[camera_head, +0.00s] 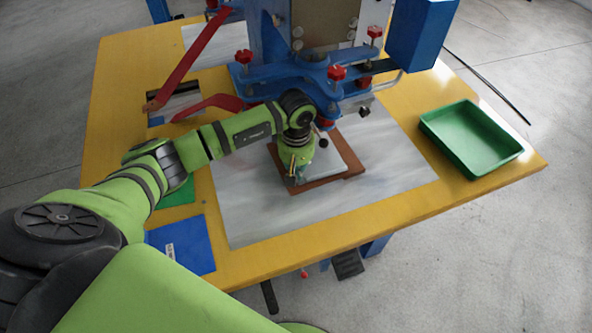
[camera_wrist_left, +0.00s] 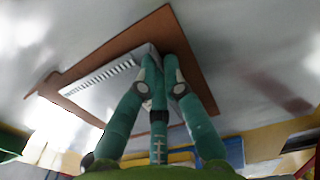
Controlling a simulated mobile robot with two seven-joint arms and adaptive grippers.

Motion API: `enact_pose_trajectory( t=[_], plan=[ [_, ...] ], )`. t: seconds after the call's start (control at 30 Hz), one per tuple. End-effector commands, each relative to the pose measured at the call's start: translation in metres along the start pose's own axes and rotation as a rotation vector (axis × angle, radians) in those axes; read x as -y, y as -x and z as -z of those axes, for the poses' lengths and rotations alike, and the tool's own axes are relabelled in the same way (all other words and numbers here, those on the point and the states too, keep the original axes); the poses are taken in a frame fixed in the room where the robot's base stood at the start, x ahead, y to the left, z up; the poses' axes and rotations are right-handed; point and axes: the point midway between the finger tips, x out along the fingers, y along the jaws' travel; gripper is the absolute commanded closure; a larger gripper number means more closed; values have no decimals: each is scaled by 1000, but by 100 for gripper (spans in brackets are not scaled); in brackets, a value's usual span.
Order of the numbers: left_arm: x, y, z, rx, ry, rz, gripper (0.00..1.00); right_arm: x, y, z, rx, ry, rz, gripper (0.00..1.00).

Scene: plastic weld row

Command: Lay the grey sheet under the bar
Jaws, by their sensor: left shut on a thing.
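The grey sheet (camera_head: 329,160) is a flat, pale piece over a brown board (camera_head: 335,177) at the front of the blue weld machine. My left gripper (camera_head: 293,176) is at the sheet's near-left part, shut on it. In the left wrist view, the left gripper's green fingers (camera_wrist_left: 160,66) close at the edge of the sheet (camera_wrist_left: 108,76), which has a striped edge; the brown board (camera_wrist_left: 182,48) shows around it. The weld machine (camera_head: 270,80) stands just behind; its bar is not clearly distinguishable, and my arm hides part of this area. My right gripper is not in view.
The yellow table (camera_head: 122,78) carries a grey mat (camera_head: 395,180). A green tray (camera_head: 470,140) stands at the right. A blue folder-like sheet (camera_head: 185,245) lies front left. Red levers (camera_head: 190,60) and red knobs (camera_head: 337,73) stick out from the machine.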

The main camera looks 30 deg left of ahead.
Motion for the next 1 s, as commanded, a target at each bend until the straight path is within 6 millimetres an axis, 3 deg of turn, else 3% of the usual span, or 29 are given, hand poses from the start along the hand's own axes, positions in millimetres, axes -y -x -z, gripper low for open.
enact_pose_trajectory(
  t=[0.8,0.9,1.0],
  plan=[
    [0,-2,0,0,0,0,100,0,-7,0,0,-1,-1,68],
    [0,-2,0,0,0,0,64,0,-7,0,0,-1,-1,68],
    [0,-2,0,0,0,0,64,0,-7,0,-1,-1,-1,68]
  ],
)
